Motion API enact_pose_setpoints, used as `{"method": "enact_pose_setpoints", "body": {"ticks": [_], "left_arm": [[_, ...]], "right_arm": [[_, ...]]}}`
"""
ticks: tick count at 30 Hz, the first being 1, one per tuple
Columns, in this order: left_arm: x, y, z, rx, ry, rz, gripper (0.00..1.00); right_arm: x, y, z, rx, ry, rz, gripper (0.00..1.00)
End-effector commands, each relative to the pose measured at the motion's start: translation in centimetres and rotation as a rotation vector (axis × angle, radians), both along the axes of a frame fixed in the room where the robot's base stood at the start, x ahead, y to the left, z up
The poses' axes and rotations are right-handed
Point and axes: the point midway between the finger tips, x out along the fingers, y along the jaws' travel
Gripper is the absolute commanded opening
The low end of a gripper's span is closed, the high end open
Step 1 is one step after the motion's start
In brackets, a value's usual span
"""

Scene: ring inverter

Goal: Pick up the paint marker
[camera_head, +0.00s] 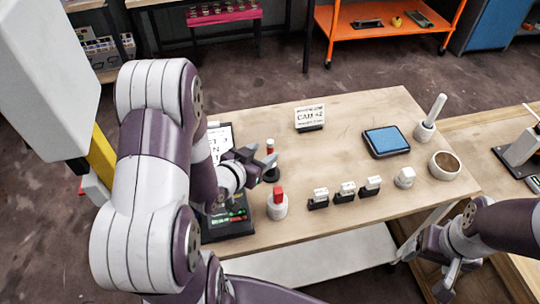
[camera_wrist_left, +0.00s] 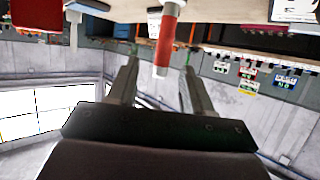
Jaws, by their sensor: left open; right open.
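My right gripper (camera_head: 440,272) is open and empty, low at the right, off the table's front edge.
A white round piece with a red top (camera_head: 278,207) stands close in front of the left gripper. Several small stamps (camera_head: 346,191), a blue pad (camera_head: 386,141), a cup (camera_head: 445,165) and a sign (camera_head: 309,118) stand on the wooden table. The table's middle is clear.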

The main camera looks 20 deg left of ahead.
Motion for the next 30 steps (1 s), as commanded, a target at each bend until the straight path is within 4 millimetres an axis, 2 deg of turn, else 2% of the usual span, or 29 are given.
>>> {"method": "enact_pose_setpoints", "body": {"ticks": [12,19,20,21,23,24,30], "left_arm": [[5.9,-0.7,-1.8,0.000,0.001,0.000,0.50],[6.3,-0.8,-2.0,0.000,0.001,0.002,0.50],[6.3,-0.8,-2.0,0.000,0.001,0.002,0.47],[6.3,-0.8,-2.0,0.000,0.001,0.002,0.34],[6.3,-0.8,-2.0,0.000,0.001,0.002,0.14],[6.3,-0.8,-2.0,0.000,0.001,0.002,0.08],[6.3,-0.8,-2.0,0.001,0.001,0.002,0.08]], "right_arm": [[0.0,0.0,0.5,0.000,0.000,0.000,0.78],[0.0,0.0,0.5,0.000,0.000,0.000,0.78],[0.0,0.0,0.5,0.000,0.000,0.000,0.78],[0.0,0.0,0.5,0.000,0.000,0.000,0.78],[0.0,0.0,0.5,0.000,0.000,0.000,0.78],[0.0,0.0,0.5,0.000,0.000,0.000,0.78],[0.0,0.0,0.5,0.000,0.000,0.000,0.78]]}}
